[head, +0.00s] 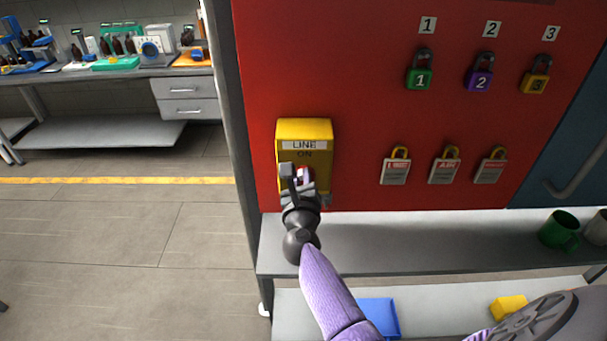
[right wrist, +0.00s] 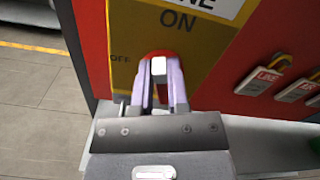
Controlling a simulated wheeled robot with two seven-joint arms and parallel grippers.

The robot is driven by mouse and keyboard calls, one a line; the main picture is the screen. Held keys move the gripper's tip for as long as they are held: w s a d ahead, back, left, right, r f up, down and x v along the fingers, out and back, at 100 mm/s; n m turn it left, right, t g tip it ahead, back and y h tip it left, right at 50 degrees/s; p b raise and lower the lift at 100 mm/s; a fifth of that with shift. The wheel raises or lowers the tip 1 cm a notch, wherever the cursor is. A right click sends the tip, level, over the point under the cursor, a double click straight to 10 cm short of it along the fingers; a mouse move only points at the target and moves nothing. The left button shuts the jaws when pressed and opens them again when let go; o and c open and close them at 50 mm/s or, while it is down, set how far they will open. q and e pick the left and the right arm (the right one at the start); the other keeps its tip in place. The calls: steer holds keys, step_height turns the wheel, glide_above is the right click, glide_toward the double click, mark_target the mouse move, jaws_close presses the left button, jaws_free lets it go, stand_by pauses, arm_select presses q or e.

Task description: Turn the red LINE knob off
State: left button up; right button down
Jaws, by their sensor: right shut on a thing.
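The yellow LINE box (head: 318,129) is mounted on the red panel, with ON printed above its knob. The red knob (right wrist: 160,53) sits low on the box's face, mostly hidden by my fingers. My left gripper is not in view.
Numbered padlocks, including a green one (head: 419,78), hang to the upper right. Several tagged yellow locks (head: 395,171) hang right of the box. A grey shelf (head: 350,245) runs below, with a green mug (head: 560,231) at right. Open floor lies left.

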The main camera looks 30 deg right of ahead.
steer(key=shift+w+a+f+n+p, duration=0.1)
steer(key=shift+a+f+n+p, duration=0.2)
steer(key=shift+n, duration=1.95)
steer(key=shift+w+a+f+n+p, duration=0.1)
steer(key=shift+f+n+p, duration=0.35)
steer(key=shift+n, duration=1.85)
steer(key=shift+w+a+f+n+p, duration=0.15)
steer(key=shift+n+p, duration=0.3)
steer(key=shift+n, duration=1.8)
steer(key=shift+f, duration=0.1)
steer(key=c, duration=0.6)
jaws_free()
